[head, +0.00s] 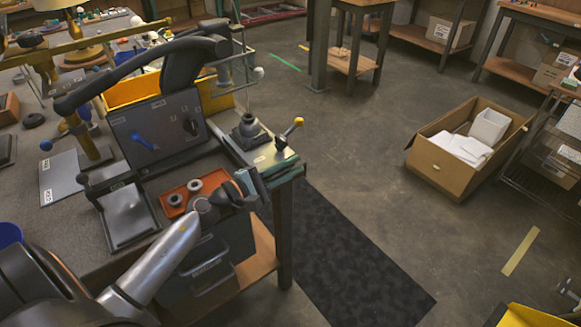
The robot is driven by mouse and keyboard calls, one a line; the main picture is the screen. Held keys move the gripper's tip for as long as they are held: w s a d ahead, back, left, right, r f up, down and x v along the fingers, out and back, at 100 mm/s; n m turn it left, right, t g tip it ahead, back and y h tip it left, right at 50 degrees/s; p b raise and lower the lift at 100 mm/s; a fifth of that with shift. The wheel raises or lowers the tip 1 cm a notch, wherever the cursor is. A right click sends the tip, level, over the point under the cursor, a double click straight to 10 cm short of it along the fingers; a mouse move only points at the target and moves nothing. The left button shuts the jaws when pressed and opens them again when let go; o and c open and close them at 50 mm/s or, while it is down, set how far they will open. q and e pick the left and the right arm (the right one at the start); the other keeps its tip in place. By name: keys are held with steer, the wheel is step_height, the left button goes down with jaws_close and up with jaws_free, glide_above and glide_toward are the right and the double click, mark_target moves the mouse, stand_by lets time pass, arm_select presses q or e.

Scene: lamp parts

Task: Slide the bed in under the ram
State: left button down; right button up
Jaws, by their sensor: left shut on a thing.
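The pale bed (266,153) juts out at the right edge of the bench, with a dark round fixture (248,131) on it. A teal strip runs along its front edge. A slim vertical rod of the press, which looks like the ram (247,97), stands above and behind the fixture. A lever with a yellow knob (298,122) rises at the right side. My left gripper (259,186) is at the bed's front edge and looks shut on it; the fingers' contact is partly hidden. My right gripper is not in view.
A red-orange tray (172,208) with grey round parts lies left of my left gripper. A grey panel (158,130) with a blue handle stands behind it. A yellow bin (130,92) is farther back.

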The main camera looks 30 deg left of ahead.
mark_target(276, 161)
arm_select(q)
steer(key=shift+f, duration=0.2)
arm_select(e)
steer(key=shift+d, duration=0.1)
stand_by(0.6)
arm_select(q)
steer(key=a+b, duration=0.1)
steer(key=w+a+b, duration=0.1)
steer(key=a+b, duration=0.1)
steer(key=shift+w+a+f, duration=0.15)
steer(key=shift+a+f, duration=0.05)
steer(key=shift+a, duration=0.05)
steer(key=shift+w+a+r, duration=0.1)
steer(key=shift+a+r, duration=0.05)
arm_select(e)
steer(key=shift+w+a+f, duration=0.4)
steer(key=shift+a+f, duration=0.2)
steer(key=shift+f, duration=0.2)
arm_select(q)
steer(key=c, duration=0.9)
jaws_free()
steer(key=shift+o, duration=0.2)
steer(key=shift+r, duration=0.15)
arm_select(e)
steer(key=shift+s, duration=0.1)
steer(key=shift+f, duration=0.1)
